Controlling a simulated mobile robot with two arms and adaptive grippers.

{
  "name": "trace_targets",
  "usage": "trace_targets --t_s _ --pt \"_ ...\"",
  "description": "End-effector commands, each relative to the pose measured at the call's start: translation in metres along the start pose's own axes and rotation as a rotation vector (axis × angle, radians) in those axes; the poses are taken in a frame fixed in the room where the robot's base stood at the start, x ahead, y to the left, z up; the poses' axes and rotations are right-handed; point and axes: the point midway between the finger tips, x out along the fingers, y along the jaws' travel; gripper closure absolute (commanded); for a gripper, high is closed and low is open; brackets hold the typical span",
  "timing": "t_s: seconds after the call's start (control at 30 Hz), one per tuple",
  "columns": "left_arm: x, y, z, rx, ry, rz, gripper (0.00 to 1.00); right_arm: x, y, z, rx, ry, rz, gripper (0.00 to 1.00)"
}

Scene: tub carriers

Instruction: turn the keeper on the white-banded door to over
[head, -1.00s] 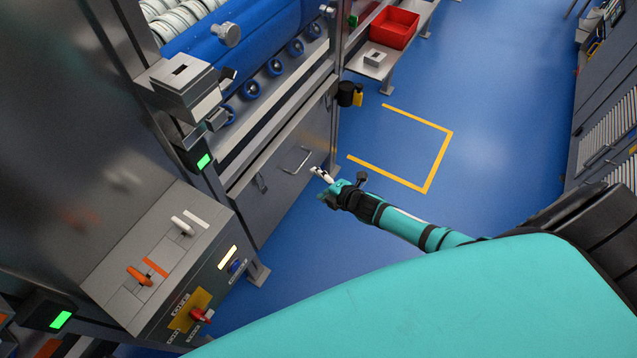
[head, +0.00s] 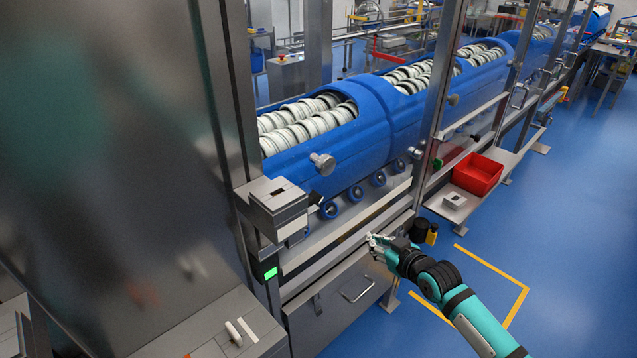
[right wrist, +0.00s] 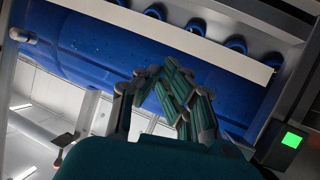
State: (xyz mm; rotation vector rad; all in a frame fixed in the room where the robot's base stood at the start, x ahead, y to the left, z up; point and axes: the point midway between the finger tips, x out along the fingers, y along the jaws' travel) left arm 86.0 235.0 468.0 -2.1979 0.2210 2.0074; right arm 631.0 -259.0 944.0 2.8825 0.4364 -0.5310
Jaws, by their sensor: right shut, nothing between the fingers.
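A white handle (head: 233,333) lies beside a white band (head: 248,330) on the sloping grey box (head: 190,335) at the bottom left of the head view. I cannot tell for sure whether this is the keeper on the white-banded door. My right gripper (head: 378,243) is shut and empty, in front of the machine's lower ledge, to the right of and well away from the white handle. In the right wrist view its dark fingers (right wrist: 178,100) are together, with a blue tub (right wrist: 120,55) behind them. My left gripper is out of view.
Blue tubs (head: 365,125) with white rings stand in a row behind upright metal posts. A grey block (head: 277,207) sticks out at the left post, above a green light (head: 271,273). A red bin (head: 478,174) stands on a shelf.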

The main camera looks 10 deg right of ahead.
Motion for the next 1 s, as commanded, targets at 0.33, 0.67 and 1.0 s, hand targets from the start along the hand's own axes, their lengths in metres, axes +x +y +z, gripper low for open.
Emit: trace_targets --t_s 0.33,0.67,1.0 --pt "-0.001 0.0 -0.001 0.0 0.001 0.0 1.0 -0.101 -0.064 -0.195 0.876 0.047 -0.486 1.0" --pt "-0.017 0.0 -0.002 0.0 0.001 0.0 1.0 -0.085 -0.086 -0.219 0.936 0.03 -0.538 1.0" --pt "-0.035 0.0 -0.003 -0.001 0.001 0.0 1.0 -0.036 -0.109 -0.23 0.933 0.03 -0.534 1.0"
